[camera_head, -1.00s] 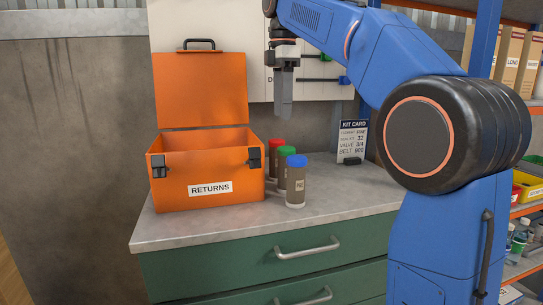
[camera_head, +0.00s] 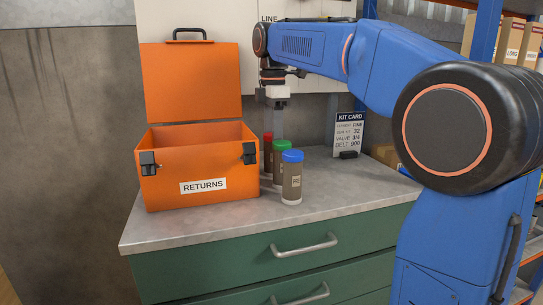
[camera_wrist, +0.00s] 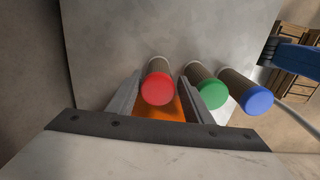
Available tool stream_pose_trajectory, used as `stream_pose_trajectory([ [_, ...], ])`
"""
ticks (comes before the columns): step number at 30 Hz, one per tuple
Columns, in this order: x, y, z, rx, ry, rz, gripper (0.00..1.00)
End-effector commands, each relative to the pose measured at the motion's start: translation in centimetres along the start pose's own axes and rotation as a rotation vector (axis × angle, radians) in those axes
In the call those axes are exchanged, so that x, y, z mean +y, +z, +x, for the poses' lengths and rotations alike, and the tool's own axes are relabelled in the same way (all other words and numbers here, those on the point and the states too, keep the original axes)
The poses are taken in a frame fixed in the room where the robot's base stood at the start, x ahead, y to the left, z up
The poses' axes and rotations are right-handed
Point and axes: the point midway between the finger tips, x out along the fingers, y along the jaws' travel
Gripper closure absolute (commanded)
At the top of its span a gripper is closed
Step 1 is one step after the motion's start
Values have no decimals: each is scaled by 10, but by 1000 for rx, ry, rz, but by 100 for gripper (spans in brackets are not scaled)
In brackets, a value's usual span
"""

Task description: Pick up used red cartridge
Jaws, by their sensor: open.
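The used red cartridge (camera_head: 267,146) stands upright on the counter at the back of a row of three, beside the orange box. The green-capped (camera_head: 282,148) and blue-capped (camera_head: 292,170) cartridges stand in front of it and partly hide it. In the wrist view, the red cap (camera_wrist: 158,89) is between the two fingers. My gripper (camera_head: 275,126) is open and points down above and around the red cartridge's top, with a gap on each side. The right finger lies between the red cartridge and the green one (camera_wrist: 211,95), close to the green.
An open orange RETURNS box (camera_head: 161,191) with its lid up stands left of the cartridges. A kit card (camera_head: 348,132) stands at the back right. The grey countertop (camera_head: 345,185) is clear at front and right. Green drawers (camera_head: 215,270) are below.

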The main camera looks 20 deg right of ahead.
Motion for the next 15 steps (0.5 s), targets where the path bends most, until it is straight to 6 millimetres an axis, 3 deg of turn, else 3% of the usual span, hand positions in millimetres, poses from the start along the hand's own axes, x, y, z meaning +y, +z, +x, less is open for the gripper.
stream_pose_trajectory([
  [7,0,-1,14,0,-1,0,54],
  [15,3,-3,50,0,-2,0,54],
])
